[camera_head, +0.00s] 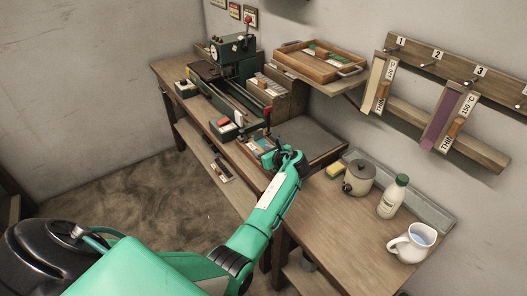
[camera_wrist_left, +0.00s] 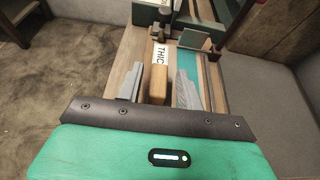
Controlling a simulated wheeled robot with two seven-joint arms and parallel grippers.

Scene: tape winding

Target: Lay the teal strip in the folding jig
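The teal strip (camera_wrist_left: 190,62) lies on a wooden board beside a label reading "THIC", partly cut off by my gripper. A wooden block handle (camera_wrist_left: 157,80) stands on the same board. In the head view a small teal patch (camera_head: 262,143) shows on the bench beside my gripper. My left gripper (camera_head: 285,158) is low over the bench. In the left wrist view its grey fingers (camera_wrist_left: 160,88) are apart, one on each side of the block, with small gaps visible. I cannot tell which fixture is the folding jig. My right gripper is not in view.
A green machine (camera_head: 233,55) with long rails stands at the back of the bench. A grey pad (camera_head: 310,138) lies beyond my gripper. Sample boards hang on the wall rack (camera_head: 470,88).

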